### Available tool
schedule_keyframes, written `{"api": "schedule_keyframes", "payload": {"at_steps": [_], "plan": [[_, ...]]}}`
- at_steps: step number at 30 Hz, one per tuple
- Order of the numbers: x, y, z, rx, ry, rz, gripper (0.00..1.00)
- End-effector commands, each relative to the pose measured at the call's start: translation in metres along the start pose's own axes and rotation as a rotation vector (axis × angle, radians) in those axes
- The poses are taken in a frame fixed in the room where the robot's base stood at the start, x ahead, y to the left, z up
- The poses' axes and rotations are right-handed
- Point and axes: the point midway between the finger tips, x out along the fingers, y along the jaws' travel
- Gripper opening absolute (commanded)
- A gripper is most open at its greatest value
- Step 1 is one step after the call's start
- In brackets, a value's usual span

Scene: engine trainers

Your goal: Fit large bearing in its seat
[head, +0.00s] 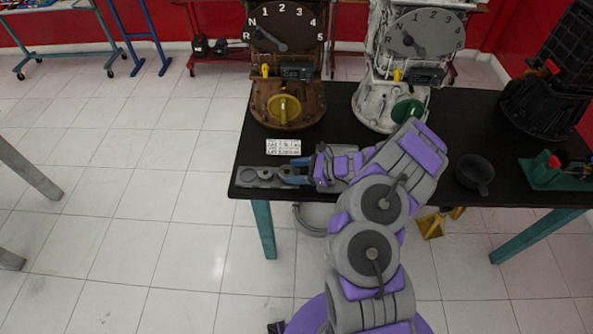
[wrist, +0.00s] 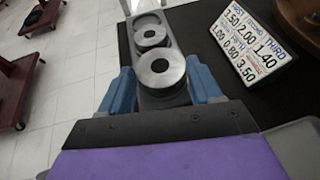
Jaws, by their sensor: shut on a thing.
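The large bearing (wrist: 172,76), a silver ring with a dark hole, is between the blue fingers of my gripper (wrist: 160,84) in the wrist view. My gripper is shut on it. A grey holder block (wrist: 146,19) runs under and beyond the bearing, with a smaller silver ring (wrist: 151,42) just ahead. I cannot tell whether the large bearing sits in a recess of the block or just above it. In the head view, my gripper (head: 294,171) is at the right end of the grey block (head: 247,182), at the table's front left corner.
A white number plate (head: 283,147) lies behind the block on the black table (head: 330,135). A brown gearbox (head: 288,108) and a white gearbox (head: 378,108) stand farther back. A dark bowl (head: 474,173) is right of my arm. Open tiled floor lies left of the table.

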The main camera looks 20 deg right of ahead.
Motion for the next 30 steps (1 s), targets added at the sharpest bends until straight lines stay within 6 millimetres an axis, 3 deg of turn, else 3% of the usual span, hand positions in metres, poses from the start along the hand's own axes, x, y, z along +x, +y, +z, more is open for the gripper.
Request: {"api": "schedule_keyframes", "payload": {"at_steps": [9, 10, 18, 30], "plan": [[0.002, 0.0, -0.004, 0.003, 0.006, 0.002, 0.22], [0.002, 0.0, -0.005, 0.003, 0.006, 0.002, 0.66], [0.001, 0.001, -0.003, 0.001, 0.004, 0.001, 0.92], [-0.009, 0.0, -0.002, 0.001, 0.003, -0.001, 0.94]]}}
